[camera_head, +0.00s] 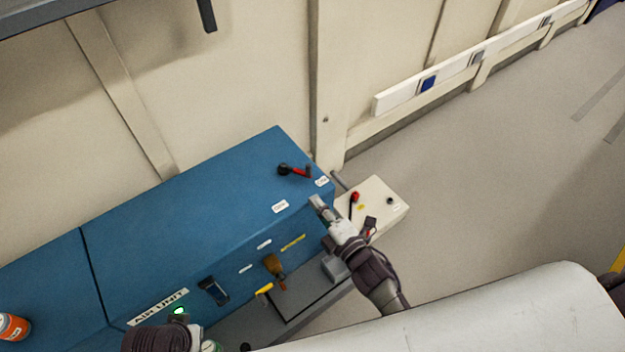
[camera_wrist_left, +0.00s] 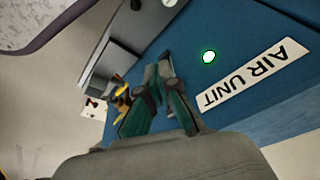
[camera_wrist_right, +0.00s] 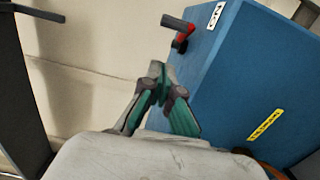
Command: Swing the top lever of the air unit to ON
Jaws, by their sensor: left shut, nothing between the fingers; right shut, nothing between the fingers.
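The blue air unit (camera_head: 180,230) stands against the wall. Its top lever (camera_head: 297,171) has a black hub, a red arm and a dark handle, and points right towards the unit's end. One white label (camera_head: 322,182) lies near the handle and another (camera_head: 280,206) near the front edge. In the right wrist view the lever (camera_wrist_right: 184,34) shows beside a label reading ON, upside down (camera_wrist_right: 216,15). My right gripper (camera_head: 316,201) is shut and empty at the unit's front right corner, apart from the lever. My left gripper (camera_wrist_left: 161,72) is shut and empty near the AIR UNIT sign (camera_wrist_left: 255,75).
The front has a green lamp (camera_head: 180,310), a dark switch (camera_head: 213,290) and a brown-orange fitting (camera_head: 274,266). A cream box (camera_head: 382,202) with a red-tipped lever stands right of the unit. An orange can (camera_head: 12,327) is at left. The floor at right is clear.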

